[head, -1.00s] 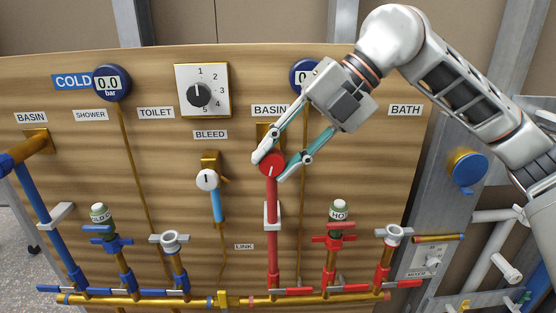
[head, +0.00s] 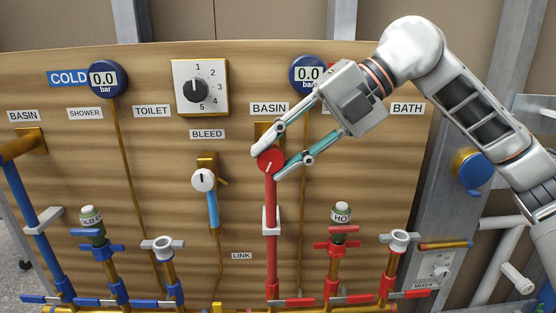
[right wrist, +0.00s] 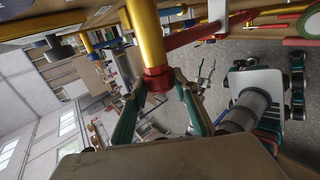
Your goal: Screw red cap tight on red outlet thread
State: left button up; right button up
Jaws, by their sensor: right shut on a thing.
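The red cap (head: 270,156) with a white mark sits at the top of the red pipe (head: 271,200) below the BASIN label. In the right wrist view the red cap (right wrist: 157,82) is on the end of a gold pipe (right wrist: 145,35). The thread itself is hidden by the cap. My right gripper (head: 267,164) is shut on the red cap, one finger on each side of it. The fingers also show around the cap in the right wrist view (right wrist: 157,88). My left gripper is not in view.
A bleed valve (head: 204,180) with a white knob stands left of the cap. The HOT bottle (head: 342,215) and a red-handled valve stand lower right. A gauge (head: 308,74) is behind my right gripper. The board between the bleed valve and the cap is clear.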

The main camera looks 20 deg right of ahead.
jog(key=shift+b, duration=0.3)
jog(key=o, duration=1.3)
jog(key=shift+c, duration=0.2)
jog(key=shift+a, duration=0.1)
jog(key=v, duration=1.2)
jog(key=shift+f, duration=0.1)
